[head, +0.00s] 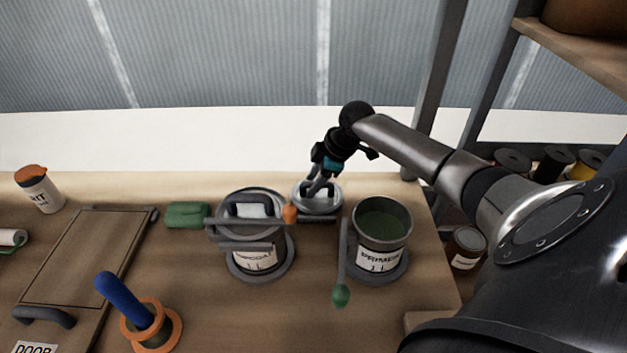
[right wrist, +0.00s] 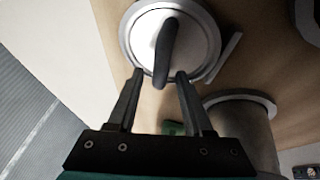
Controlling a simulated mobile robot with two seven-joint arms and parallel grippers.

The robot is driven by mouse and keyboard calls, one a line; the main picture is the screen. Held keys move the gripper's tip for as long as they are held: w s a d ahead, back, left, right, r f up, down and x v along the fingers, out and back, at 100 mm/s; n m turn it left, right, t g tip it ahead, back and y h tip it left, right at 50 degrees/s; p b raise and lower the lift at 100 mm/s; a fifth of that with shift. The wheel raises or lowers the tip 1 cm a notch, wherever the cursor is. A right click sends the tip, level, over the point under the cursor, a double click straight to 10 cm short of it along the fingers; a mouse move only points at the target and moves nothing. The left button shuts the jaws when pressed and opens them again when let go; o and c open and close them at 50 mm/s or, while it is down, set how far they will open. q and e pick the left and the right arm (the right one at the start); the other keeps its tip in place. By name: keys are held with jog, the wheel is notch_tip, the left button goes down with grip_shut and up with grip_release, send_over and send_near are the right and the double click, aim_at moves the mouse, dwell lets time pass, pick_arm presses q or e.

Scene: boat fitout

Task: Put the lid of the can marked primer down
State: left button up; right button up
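The can marked primer (head: 382,259) stands open on the bench at the right, with dark green contents showing. A round pale lid (head: 328,208) lies behind and left of it, apparently flat on the bench. In the right wrist view the lid (right wrist: 193,46) has a dark bar handle (right wrist: 167,45). My right gripper (head: 314,191) is over the lid. In the right wrist view its fingers (right wrist: 159,74) are spread either side of the handle's near end, with gaps visible. My left gripper is not in view.
A second labelled can (head: 255,259) with a handled lid stands left of the primer can. A green-ended stick (head: 341,293) is at the primer can's left side.

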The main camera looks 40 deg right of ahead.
jog(key=p+v, duration=0.3)
jog(key=v, duration=0.9)
jog(key=shift+r, duration=0.2)
jog(key=shift+w, duration=0.1)
